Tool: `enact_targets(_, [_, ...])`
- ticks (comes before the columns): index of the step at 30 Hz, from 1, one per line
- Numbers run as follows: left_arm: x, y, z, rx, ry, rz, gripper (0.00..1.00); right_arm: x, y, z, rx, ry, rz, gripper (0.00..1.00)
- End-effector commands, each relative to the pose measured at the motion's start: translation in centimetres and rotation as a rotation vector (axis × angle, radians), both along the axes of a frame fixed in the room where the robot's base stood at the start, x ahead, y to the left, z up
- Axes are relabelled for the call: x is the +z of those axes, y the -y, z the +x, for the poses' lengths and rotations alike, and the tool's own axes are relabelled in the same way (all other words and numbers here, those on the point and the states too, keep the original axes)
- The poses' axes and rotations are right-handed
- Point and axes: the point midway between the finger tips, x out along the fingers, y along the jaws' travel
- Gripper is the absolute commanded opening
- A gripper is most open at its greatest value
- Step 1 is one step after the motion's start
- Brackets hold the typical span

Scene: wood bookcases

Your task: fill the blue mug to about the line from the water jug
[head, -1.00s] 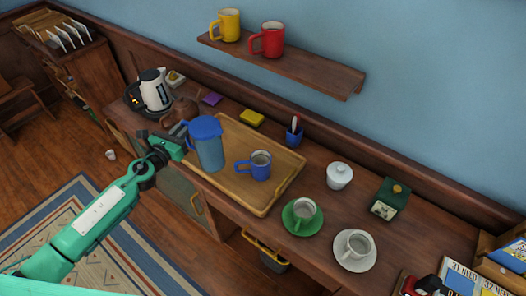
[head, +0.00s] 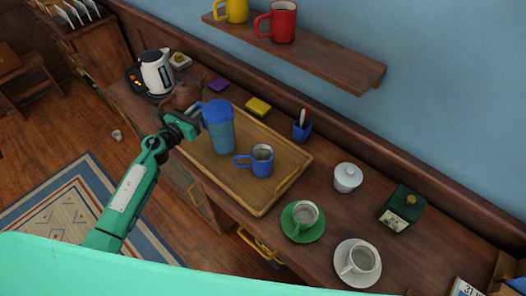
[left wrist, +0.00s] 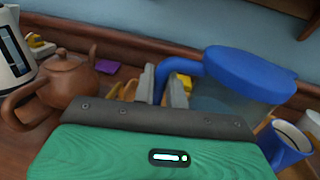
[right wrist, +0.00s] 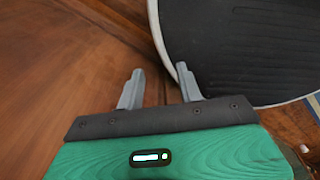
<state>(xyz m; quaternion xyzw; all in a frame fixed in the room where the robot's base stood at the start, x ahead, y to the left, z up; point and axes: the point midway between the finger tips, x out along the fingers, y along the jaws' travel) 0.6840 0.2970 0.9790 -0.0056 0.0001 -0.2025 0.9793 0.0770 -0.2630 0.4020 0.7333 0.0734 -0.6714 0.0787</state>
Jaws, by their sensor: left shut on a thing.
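The water jug (head: 219,133), blue-lidded with a see-through blue body, is over the wooden tray and looks close to upright. I cannot tell for sure whether its base touches the tray. My left gripper (head: 194,118) is shut on the jug's blue handle from the left; the lid and handle fill the left wrist view (left wrist: 245,78). The blue mug (head: 262,163) stands upright on the tray, right of the jug, handle toward it. It also shows at the edge of the left wrist view (left wrist: 290,142). Its line and water level are not discernible. My right gripper (right wrist: 158,80) is open and empty.
The tray (head: 258,208) lies on the wooden counter. A brown teapot (head: 186,96) and a kettle (head: 157,73) stand left of the jug. A shelf (head: 320,54) hangs above.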

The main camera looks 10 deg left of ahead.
Motion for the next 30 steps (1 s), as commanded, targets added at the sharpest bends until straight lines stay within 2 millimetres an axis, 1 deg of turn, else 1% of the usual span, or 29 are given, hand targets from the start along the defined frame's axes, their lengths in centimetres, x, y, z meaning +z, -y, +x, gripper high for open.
enact_targets(3, [0.5, 0.1, 0.0, -0.001, 0.008, 0.009, 0.0, 0.2, 0.0, -0.3, 0.0, -0.004, 0.0, 0.36])
enact_targets(8, [1.2, 0.4, -0.1, -0.002, 0.027, 0.049, 0.0, 0.7, 0.0, 0.1, 0.0, 0.0, 0.0, 0.36])
enact_targets(16, [2.7, 1.2, -0.5, -0.003, 0.079, 0.167, 0.0, 1.8, 0.0, 0.3, 0.0, 0.003, 0.001, 0.36])
enact_targets(30, [4.4, 3.6, -1.6, -0.002, 0.177, 0.381, 0.0, 3.3, -0.1, 0.5, 0.0, 0.005, 0.001, 0.36])
